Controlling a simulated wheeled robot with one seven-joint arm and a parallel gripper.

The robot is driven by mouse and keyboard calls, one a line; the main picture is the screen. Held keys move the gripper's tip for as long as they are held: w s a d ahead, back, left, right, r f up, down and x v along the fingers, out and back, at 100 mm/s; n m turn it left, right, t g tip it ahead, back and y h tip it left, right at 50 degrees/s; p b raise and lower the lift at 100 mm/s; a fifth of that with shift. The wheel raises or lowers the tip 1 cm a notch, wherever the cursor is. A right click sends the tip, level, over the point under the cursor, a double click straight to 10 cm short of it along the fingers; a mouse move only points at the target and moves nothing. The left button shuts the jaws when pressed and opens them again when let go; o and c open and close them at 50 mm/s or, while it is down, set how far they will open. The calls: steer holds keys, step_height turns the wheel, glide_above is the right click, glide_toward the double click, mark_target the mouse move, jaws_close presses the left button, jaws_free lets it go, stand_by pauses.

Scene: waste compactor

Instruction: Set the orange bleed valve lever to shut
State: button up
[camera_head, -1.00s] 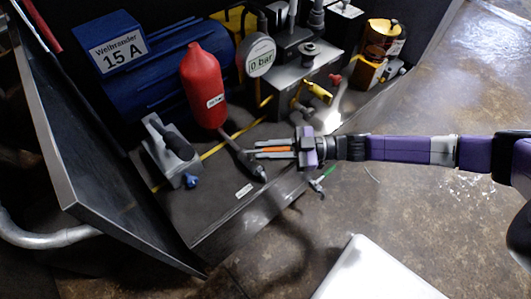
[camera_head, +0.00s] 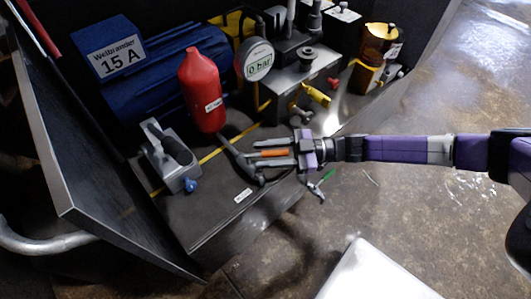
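The orange lever (camera_head: 275,153) shows as a short orange bar between the two grey fingers of my gripper (camera_head: 272,153), near the front edge of the dark base plate. The bar points along the fingers. My gripper reaches in from the right, with its fingers to the left. One finger is above the bar in the picture and one below. I cannot tell whether they press on it. The valve body under the lever is hidden by the fingers, and its shut mark cannot be read.
A dark hose or rod (camera_head: 240,160) lies just left of the fingertips. A red bottle (camera_head: 203,92) and a 0 bar gauge (camera_head: 258,61) stand behind. The floor at right is clear.

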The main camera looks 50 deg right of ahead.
steer(key=p+v, duration=0.1)
steer(key=v, duration=0.6)
steer(key=shift+s+d, duration=0.25)
steer(key=shift+d, duration=0.05)
